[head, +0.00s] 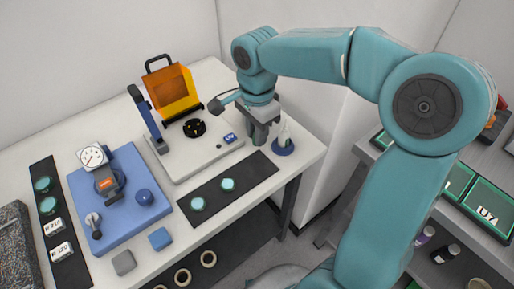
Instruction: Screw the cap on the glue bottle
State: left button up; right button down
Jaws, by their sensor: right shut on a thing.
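The glue bottle (285,135) is small and pale with a narrow tip. It stands upright in a round blue holder (283,149) near the right corner of the white table. My right gripper (259,139) points down just left of the bottle, apart from it in the picture. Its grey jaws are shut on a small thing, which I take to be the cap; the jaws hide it. My left gripper is not in view.
Left of my right gripper stands a white UV unit (180,165) with an orange shield (173,93). A black mat (240,180) with two teal discs lies in front. A dial gauge (92,156) stands on a blue plate (160,217). Shelves (480,240) are at right.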

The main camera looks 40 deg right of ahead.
notch_tip(320, 180, up, 10)
jog(key=shift+f+p, duration=0.2)
jog(key=shift+p, duration=0.25)
jog(key=shift+f, duration=0.1)
